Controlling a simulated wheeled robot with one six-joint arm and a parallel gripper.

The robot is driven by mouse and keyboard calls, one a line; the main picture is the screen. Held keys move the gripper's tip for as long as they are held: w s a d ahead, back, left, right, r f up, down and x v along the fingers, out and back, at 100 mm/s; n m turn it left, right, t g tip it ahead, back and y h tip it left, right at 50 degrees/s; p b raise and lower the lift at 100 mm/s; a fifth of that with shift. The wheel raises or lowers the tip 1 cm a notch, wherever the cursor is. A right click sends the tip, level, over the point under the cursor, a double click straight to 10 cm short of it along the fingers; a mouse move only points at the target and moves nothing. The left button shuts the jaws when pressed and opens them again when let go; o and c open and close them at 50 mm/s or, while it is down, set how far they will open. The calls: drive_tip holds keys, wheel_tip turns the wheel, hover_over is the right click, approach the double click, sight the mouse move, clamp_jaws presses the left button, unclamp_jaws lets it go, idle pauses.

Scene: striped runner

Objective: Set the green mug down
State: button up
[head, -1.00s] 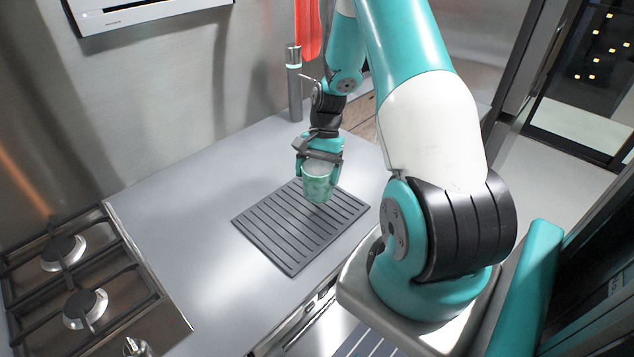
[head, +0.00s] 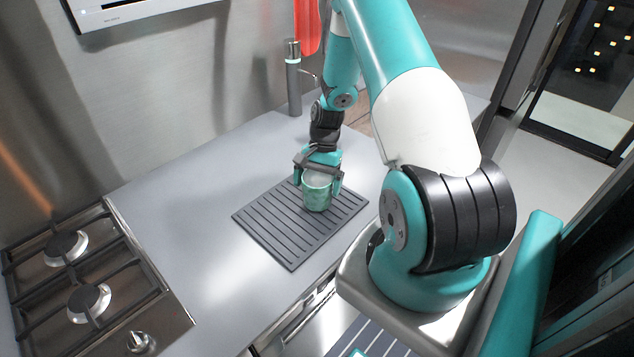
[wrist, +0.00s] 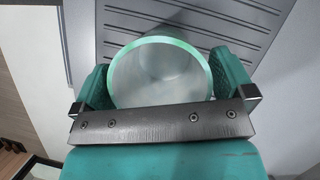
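The green mug (head: 317,192) is upright at the back right part of the dark ribbed mat (head: 272,240). My gripper (head: 319,178) is around it from behind, one finger on each side. In the wrist view the mug (wrist: 160,70) is between the two teal finger pads, which look close against its wall; its open top faces the camera and it looks empty. The mug's base looks at or very near the mat, but I cannot tell whether it touches. The ribbed mat (wrist: 200,30) also shows beyond the mug in the wrist view.
A gas hob (head: 85,285) is at the left. A grey tap-like column (head: 294,80) stands behind the mat, and a red cloth (head: 306,25) hangs above. The grey counter (head: 190,215) left of the mat is clear, as is the mat's front.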

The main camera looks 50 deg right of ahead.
drive_tip(key=shift+r, duration=0.3)
drive_tip(key=shift+w+d+r, duration=0.1)
drive_tip(key=shift+d+r, duration=0.1)
drive_tip(key=shift+r, duration=0.05)
drive_tip(key=b+v, duration=0.4)
drive_tip(key=v, duration=0.6)
drive_tip(key=w+a+r+n+h, duration=0.15)
drive_tip(key=a+r+n, duration=0.35)
drive_tip(key=a+r, duration=0.5)
drive_tip(key=s+a+r+n, duration=0.2)
drive_tip(key=s+a+n, duration=0.1)
drive_tip(key=a, duration=0.4)
drive_tip(key=s+a+r+n+t, duration=0.1)
drive_tip(key=s+a+n, duration=0.1)
drive_tip(key=a+n, duration=0.3)
drive_tip(key=s+a+r+n, duration=0.2)
drive_tip(key=s+a, duration=0.1)
drive_tip(key=a, duration=0.5)
drive_tip(key=s+a+r+n+y, duration=0.1)
drive_tip(key=s+a+n, duration=0.5)
drive_tip(key=s, duration=0.4)
drive_tip(key=shift+a+r, duration=0.4)
drive_tip(key=shift+a, duration=0.05)
drive_tip(key=shift+c, duration=0.5)
